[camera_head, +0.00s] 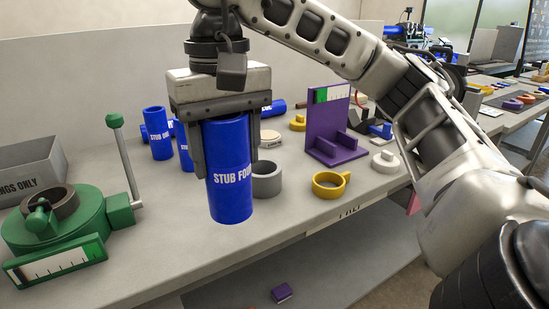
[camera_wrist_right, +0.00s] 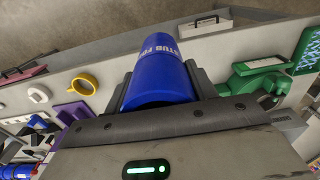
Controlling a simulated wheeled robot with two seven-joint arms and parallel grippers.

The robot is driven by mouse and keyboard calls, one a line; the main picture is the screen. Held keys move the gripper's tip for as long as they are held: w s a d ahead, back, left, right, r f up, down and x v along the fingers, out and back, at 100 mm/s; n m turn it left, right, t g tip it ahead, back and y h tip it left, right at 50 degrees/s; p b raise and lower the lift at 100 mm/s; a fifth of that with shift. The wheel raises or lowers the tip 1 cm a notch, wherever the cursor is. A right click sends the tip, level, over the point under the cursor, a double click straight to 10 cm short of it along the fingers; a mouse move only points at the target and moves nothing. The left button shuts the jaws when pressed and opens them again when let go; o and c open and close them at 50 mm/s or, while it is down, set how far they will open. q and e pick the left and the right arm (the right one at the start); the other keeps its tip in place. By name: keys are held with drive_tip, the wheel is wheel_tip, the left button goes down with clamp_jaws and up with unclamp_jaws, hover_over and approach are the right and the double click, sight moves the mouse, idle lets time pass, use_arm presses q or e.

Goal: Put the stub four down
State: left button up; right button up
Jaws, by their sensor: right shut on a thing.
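Stub four is a blue cylinder (camera_head: 229,180) with white lettering, upright in the head view. My right gripper (camera_head: 228,150) comes down from above and is shut on it, one finger on each side. The stub's lower end appears above or at the front part of the bench top; I cannot tell whether it touches. In the right wrist view the blue stub (camera_wrist_right: 160,75) sits between the fingers of my right gripper (camera_wrist_right: 160,92). My left gripper is not in view.
Other blue stubs (camera_head: 158,133) stand behind. A grey ring (camera_head: 266,180) is just right of the held stub. The green fixture (camera_head: 75,225) with a lever is at left. A yellow ring (camera_head: 328,191) and purple stand (camera_head: 330,148) are right. Bare bench (camera_head: 170,245) lies in front.

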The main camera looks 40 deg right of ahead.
drive_tip(key=w+d+f, duration=0.2)
drive_tip(key=w+f, duration=0.4)
drive_tip(key=w+d+f+p, duration=0.1)
drive_tip(key=w+d+f, duration=0.2)
drive_tip(key=w+f, duration=0.3)
drive_tip(key=shift+w+d+f, duration=0.2)
drive_tip(key=shift+d+f, duration=0.1)
drive_tip(key=shift+f, duration=0.05)
drive_tip(key=shift+f, duration=0.25)
drive_tip(key=o, duration=1.5)
drive_tip(key=shift+r, duration=0.1)
wheel_tip(320, 180, up, 12)
drive_tip(key=shift+r, duration=0.15)
